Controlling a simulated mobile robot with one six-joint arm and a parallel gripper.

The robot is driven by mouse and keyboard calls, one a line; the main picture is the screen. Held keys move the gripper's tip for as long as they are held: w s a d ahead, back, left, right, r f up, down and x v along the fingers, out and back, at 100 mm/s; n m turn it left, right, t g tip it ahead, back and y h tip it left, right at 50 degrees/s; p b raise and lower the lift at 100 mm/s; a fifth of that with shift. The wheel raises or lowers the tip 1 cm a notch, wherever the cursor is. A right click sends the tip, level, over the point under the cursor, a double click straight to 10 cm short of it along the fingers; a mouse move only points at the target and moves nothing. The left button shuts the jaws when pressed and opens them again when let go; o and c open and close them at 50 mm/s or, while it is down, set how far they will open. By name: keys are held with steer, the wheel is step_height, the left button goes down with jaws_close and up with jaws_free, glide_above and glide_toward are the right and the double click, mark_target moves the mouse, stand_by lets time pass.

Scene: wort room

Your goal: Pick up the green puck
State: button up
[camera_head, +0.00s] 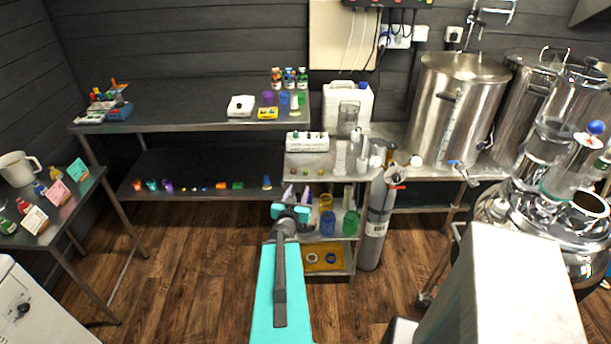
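I cannot tell for sure which thing is the green puck. A small green piece (237,185) lies on the lower shelf of the long table, near its right end. A tiny green spot (320,171) also shows on the metal bench, beside a yellow one and an orange one. My gripper (297,192) is in front of the small steel rack, with its two pale purple fingers pointing away and up. The fingers stand apart and nothing shows between them. The gripper and arm hide part of the rack.
The steel rack holds a yellow beaker (327,200), a blue beaker (327,223) and a green beaker (350,222). A grey gas cylinder (377,222) stands right of it. The long table (190,112) is behind left, a side table (62,215) far left. Wooden floor is clear between.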

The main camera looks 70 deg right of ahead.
mark_target(306, 172)
steer(key=shift+d+f+b, duration=0.15)
steer(key=shift+d+b, duration=0.05)
steer(key=shift+b, duration=0.3)
steer(key=shift+d+f+b, duration=0.1)
steer(key=shift+d+b, duration=0.25)
steer(key=shift+b, duration=0.5)
steer(key=b+x, duration=0.1)
steer(key=b, duration=0.3)
steer(key=shift+w+d, duration=0.15)
steer(key=shift+d, duration=0.1)
steer(key=shift+x, duration=2.9)
steer(key=shift+d, duration=0.2)
steer(key=shift+x, duration=2.4)
steer(key=shift+c, duration=0.5)
